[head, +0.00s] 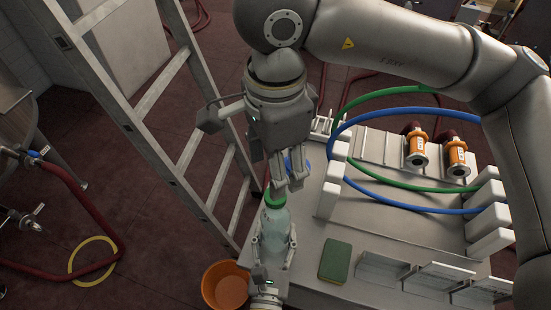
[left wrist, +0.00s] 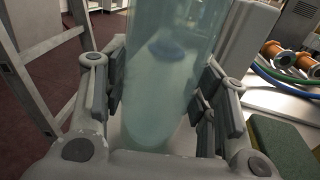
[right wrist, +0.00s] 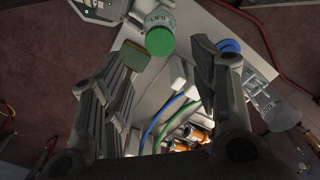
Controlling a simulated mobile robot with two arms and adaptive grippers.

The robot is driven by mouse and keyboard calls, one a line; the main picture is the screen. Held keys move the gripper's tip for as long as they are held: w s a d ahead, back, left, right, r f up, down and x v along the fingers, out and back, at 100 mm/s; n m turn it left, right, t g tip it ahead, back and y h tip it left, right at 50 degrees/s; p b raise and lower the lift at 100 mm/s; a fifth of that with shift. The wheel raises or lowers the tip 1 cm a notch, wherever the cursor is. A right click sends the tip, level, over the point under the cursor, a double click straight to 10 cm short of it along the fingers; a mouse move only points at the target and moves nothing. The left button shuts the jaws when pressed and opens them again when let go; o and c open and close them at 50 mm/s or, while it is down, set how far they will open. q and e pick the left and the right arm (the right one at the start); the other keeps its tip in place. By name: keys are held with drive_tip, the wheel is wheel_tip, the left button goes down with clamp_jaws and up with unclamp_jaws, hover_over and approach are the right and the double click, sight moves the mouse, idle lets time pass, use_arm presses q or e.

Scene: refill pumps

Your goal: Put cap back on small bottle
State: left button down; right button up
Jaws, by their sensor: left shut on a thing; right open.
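The small bottle (head: 276,232) is translucent pale green and stands upright at the table's near left corner. A green cap (head: 275,199) sits at its top; I cannot tell how tightly. My left gripper (head: 270,262) is shut around the bottle's lower body; the bottle fills the left wrist view (left wrist: 165,85) between the fingers. My right gripper (head: 287,184) is open and empty, pointing down just above and beside the cap. In the right wrist view the cap (right wrist: 160,42) shows between the open fingertips, apart from them.
A blue round thing (right wrist: 229,46) lies beside my right finger. A green-yellow sponge (head: 335,262) lies right of the bottle. Orange pumps (head: 415,150), hoses (head: 392,198) and white blocks (head: 330,200) occupy the table's right. A ladder (head: 190,150) and orange bucket (head: 225,288) stand left.

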idle(0.4)
drive_tip(key=shift+f, duration=4)
drive_tip(key=shift+c, duration=0.2)
drive_tip(key=c, duration=1.1)
drive_tip(key=o, duration=1.2)
wheel_tip(320, 180, up, 12)
use_arm(q)
drive_tip(key=c, duration=0.5)
unclamp_jaws()
